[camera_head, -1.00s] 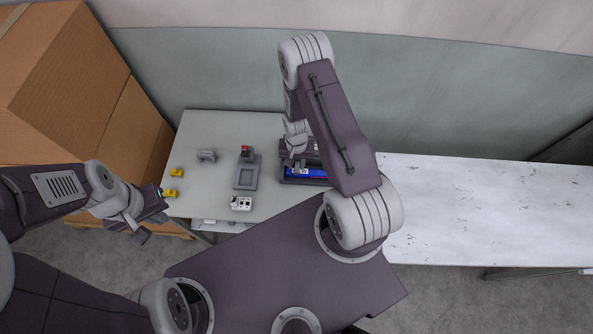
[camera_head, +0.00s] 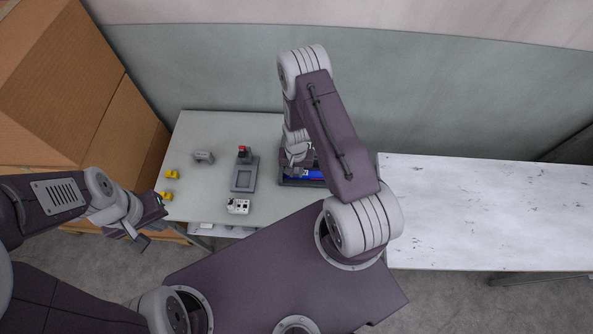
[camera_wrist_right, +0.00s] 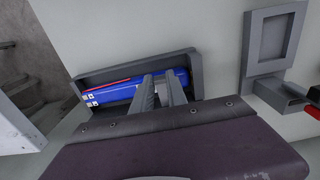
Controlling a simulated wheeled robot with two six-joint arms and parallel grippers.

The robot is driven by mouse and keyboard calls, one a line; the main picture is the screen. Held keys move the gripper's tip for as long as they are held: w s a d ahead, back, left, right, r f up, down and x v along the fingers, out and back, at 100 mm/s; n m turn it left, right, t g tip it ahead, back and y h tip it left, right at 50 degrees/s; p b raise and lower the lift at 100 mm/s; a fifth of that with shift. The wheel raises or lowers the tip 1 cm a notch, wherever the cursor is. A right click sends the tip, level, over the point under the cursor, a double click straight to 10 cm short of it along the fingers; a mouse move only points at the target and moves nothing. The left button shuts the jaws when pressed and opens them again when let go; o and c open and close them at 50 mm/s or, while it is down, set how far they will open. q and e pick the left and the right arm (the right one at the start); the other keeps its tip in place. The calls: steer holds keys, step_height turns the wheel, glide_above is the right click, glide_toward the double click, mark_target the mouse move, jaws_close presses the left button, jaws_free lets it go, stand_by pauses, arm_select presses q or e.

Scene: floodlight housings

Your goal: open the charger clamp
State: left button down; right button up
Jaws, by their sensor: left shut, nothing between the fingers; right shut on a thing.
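The charger is probably the grey fixture (camera_head: 244,178) with an empty rectangular recess, near the table's middle. Its clamp (camera_head: 243,153), dark with a red end, stands at the back; the red end also shows at the right edge of the wrist view (camera_wrist_right: 313,116). A blue pack (camera_head: 313,175) with a red line lies in a dark grey housing (camera_wrist_right: 95,75). My right gripper (camera_wrist_right: 158,85) reaches into the housing, its fingers on the pack; the exact contact is partly hidden. My left gripper (camera_head: 138,238) is shut and empty, off the table's front left edge, apart from the clamp.
Two yellow pieces (camera_head: 172,174) lie at the table's left edge. Cardboard boxes (camera_head: 75,75) stand left. A bare white table (camera_head: 480,210) is at right.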

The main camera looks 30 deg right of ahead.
steer(key=shift+w+r, duration=0.15)
steer(key=shift+r, duration=0.3)
steer(key=shift+p, duration=0.3)
steer(key=shift+w+d+r, duration=0.15)
steer(key=shift+w+r, duration=0.05)
steer(key=shift+r, duration=0.2)
steer(key=shift+r, duration=0.15)
steer(key=shift+w+d+r+p, duration=0.15)
steer(key=shift+w+r+p, duration=0.1)
steer(key=shift+p, duration=0.1)
